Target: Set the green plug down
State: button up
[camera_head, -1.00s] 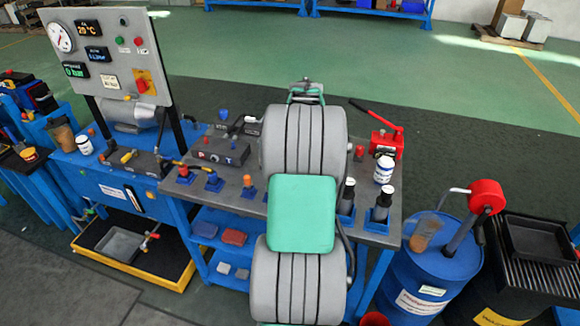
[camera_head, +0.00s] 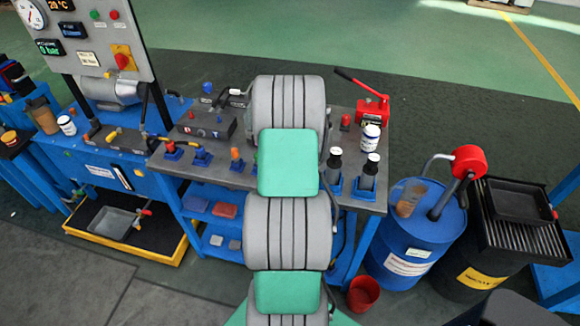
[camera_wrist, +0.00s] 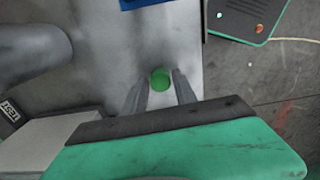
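The green plug (camera_wrist: 160,79) shows as a round green top in the wrist view. My gripper (camera_wrist: 160,84) has its two grey fingers on either side of it, close against its sides, and appears shut on it. A grey worktop (camera_wrist: 95,75) lies below. I cannot tell whether the plug's underside touches it. In the head view my own arm covers the middle of the bench (camera_head: 228,167), and neither the gripper nor the green plug shows there.
A blue piece (camera_wrist: 140,3) is at the wrist view's top edge. A blue drum (camera_head: 408,245) stands to the right.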

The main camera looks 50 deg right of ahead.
jog(key=o, duration=0.3)
jog(key=shift+r, duration=0.1)
notch_tip(320, 180, up, 12)
jog(key=b, duration=0.2)
jog(key=w+a+r+m+t, duration=0.1)
jog(key=w+a+r, duration=0.15)
jog(key=a, duration=0.45)
jog(key=w+a+r, duration=0.2)
jog(key=w+a, duration=0.1)
jog(key=a, duration=0.5)
jog(key=s+a+m+t, duration=0.1)
jog(key=s+a+m, duration=0.1)
jog(key=a, duration=1.1)
jog(key=s+a+m+t, duration=0.1)
jog(key=s+a, duration=0.4)
jog(key=a, duration=0.9)
jog(key=shift+s+f+m+t, duration=0.2)
jog(key=shift+m+t, duration=0.1)
jog(key=shift+m, duration=0.2)
